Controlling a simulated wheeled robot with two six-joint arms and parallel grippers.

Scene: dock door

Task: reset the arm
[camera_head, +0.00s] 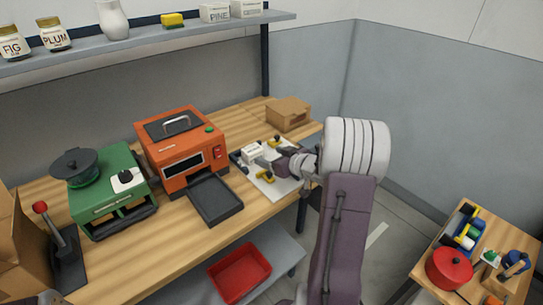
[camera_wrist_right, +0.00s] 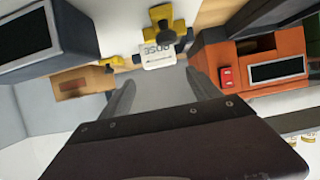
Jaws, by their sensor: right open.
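My right arm reaches in from the lower middle of the head view, and its gripper (camera_head: 265,161) points left over the white board (camera_head: 285,187) on the bench. In the right wrist view the two fingers of this gripper (camera_wrist_right: 161,86) are spread apart, with nothing seen between them. A small white lettered box (camera_head: 252,150) is just beyond the fingers; it also shows in the right wrist view (camera_wrist_right: 157,57). Yellow-and-black clamps (camera_head: 266,177) are at the board, one near each side of the gripper. My left gripper is not in view.
An orange oven-like machine (camera_head: 180,150) with a dark tray (camera_head: 215,200) stands left of the board, beside a green unit (camera_head: 112,190). A cardboard box (camera_head: 289,112) stands behind. A red bin (camera_head: 240,273) is on the lower shelf. A side table (camera_head: 425,277) holds a red pot (camera_head: 449,268).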

